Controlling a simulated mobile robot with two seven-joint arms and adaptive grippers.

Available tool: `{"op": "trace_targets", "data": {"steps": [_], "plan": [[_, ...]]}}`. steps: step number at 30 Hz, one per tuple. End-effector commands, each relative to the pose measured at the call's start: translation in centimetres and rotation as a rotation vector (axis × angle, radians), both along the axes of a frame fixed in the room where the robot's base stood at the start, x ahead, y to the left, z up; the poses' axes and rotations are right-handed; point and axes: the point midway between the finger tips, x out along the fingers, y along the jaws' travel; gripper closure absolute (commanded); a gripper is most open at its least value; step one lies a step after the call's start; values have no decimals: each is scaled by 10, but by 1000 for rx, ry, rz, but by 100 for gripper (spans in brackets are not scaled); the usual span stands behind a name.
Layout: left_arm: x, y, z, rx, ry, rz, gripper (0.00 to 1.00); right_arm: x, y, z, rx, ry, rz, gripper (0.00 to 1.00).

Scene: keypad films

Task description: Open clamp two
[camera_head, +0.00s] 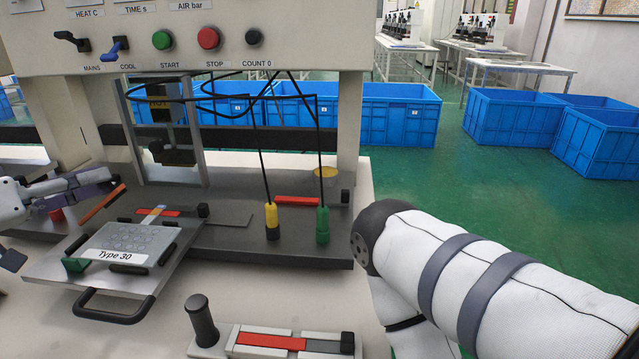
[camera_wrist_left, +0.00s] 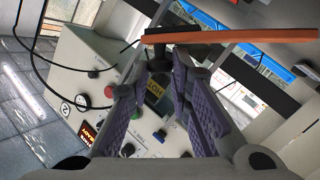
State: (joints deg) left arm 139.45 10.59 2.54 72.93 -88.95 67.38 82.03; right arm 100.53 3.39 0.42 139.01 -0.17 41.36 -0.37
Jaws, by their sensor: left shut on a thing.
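My left gripper (camera_head: 108,180) comes in from the left with purple finger pads, beside an orange clamp lever (camera_head: 100,204) at the far left of the Type 30 plate. The lever slants upward to the right. In the left wrist view, the gripper (camera_wrist_left: 163,62) is shut on the dark knob under the orange lever (camera_wrist_left: 235,36). Another clamp with a red bar (camera_head: 157,212) and a dark knob (camera_head: 203,210) lies behind the plate. No clamp number is readable. My right gripper is out of view; only my white right arm shows.
The Type 30 plate (camera_head: 118,243) has a black front handle (camera_head: 112,308). A red-bar device (camera_head: 270,340) lies in front, with a dark upright knob (camera_head: 201,318). Yellow (camera_head: 271,220) and green (camera_head: 322,225) cable plugs stand at the right. The control panel (camera_head: 190,62) overhangs behind.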

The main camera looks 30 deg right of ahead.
Motion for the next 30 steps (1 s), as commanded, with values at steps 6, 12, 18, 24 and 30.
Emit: {"op": "trace_targets", "data": {"steps": [6,12,18,24,30], "plan": [[-1,-1,-1,23,-15,2,100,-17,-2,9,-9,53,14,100],[-7,-9,-6,109,-74,2,100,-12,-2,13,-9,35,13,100],[-13,-18,-18,232,-155,2,100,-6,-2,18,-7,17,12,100],[-18,-26,-31,347,-234,1,100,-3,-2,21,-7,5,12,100],[-20,-29,-41,433,-290,2,100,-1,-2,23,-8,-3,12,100]]}}
